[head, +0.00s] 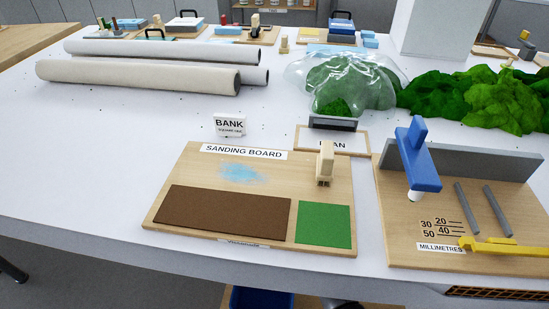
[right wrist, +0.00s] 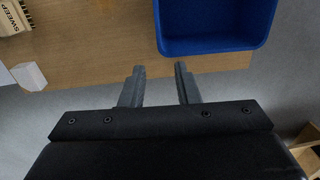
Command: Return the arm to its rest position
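My right gripper (right wrist: 160,69) shows in the right wrist view with its two grey fingers apart and nothing between them. It is over a wooden surface (right wrist: 110,45) and grey floor, with a blue bin (right wrist: 219,46) just beyond and to the right of its fingertips. My right gripper does not show in the head view. My left gripper is in neither view.
The white table (head: 90,160) carries a sanding board (head: 170,180), a blue-handled tool on a measuring board (head: 409,255), long rolls (head: 140,77) and green foliage (head: 470,100). A white block (right wrist: 28,76) is at left in the wrist view.

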